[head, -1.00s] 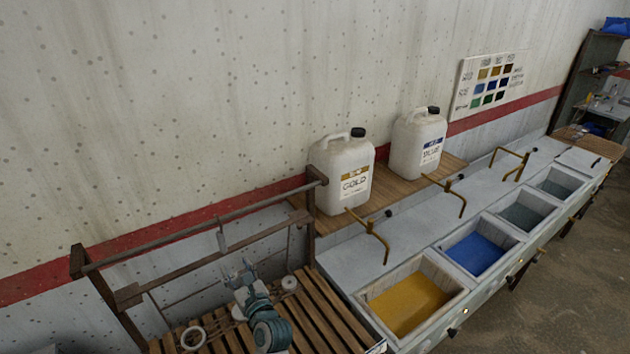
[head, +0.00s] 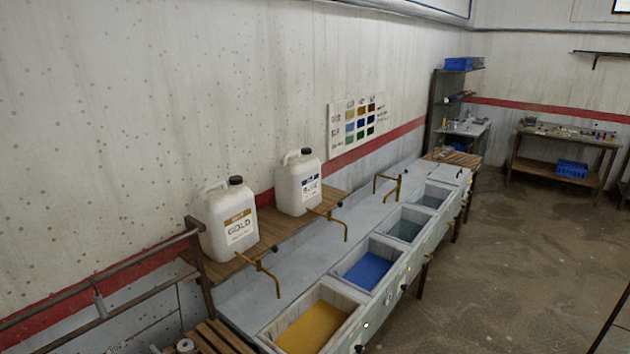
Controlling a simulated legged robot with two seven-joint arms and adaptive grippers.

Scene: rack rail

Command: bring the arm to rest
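Neither of my grippers shows in the head view now, and no part of my arms can be made out. The rack rail (head: 110,275), a dark metal bar, runs along the lower left. A small grey piece (head: 100,304) hangs from it. Below it, part of the slatted wooden rack (head: 222,338) shows at the bottom edge with a pale ring-shaped item (head: 185,345) on it. The rest of the rack is cut off by the frame.
A GOLD jug (head: 229,222) and a BLUE jug (head: 298,184) stand on a wooden shelf (head: 262,240). A bench holds a yellow basin (head: 314,328), a blue basin (head: 368,270) and grey basins. Brass taps overhang them. The floor (head: 500,260) at right is open, with a table (head: 565,140) beyond.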

